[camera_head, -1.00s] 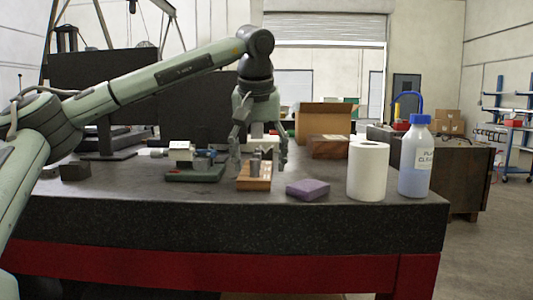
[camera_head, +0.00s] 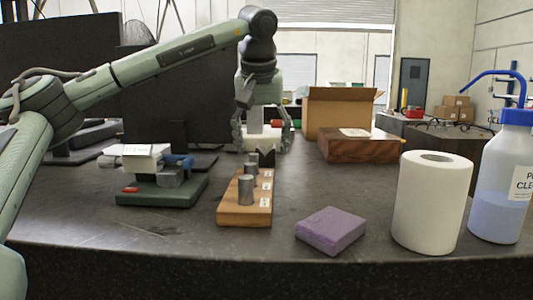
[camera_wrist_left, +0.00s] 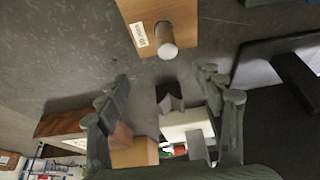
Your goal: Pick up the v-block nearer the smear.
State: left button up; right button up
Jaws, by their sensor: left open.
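My left gripper (camera_head: 263,149) is open and points down behind the wooden pin block, with its fingers spread. A dark v-block (camera_head: 266,157) stands on the table between the fingers, partly hidden by the pin block. In the left wrist view the dark v-block (camera_wrist_left: 169,96) with its notch lies between the open fingertips (camera_wrist_left: 165,84), apparently not touched. A second grey notched piece, seemingly another v-block (camera_wrist_left: 198,145), shows farther on by a pale block. I cannot make out a clear smear in either view. My right gripper is not in view.
The wooden block (camera_head: 233,215) with upright steel pins stands in front of the gripper. A green-based device (camera_head: 165,193) is left, a purple sponge (camera_head: 331,230), paper roll (camera_head: 432,200) and bottle (camera_head: 497,200) right. A wooden box (camera_head: 350,149) stands behind right.

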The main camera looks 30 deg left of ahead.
pick_arm(q)
jog(key=p, duration=0.3)
send_over(266, 152)
jog(key=s+d, duration=0.2)
jog(key=s, duration=0.1)
jog(key=shift+w+a+r, duration=0.1)
jog(key=shift+w+a, duration=0.05)
jog(key=shift+a, duration=0.05)
jog(key=x, duration=0.5)
jog(key=shift+w+a, duration=0.2)
jog(key=shift+w, duration=0.05)
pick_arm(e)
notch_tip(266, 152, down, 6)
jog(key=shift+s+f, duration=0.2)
pick_arm(q)
grip_shut()
jog(key=shift+r, duration=0.1)
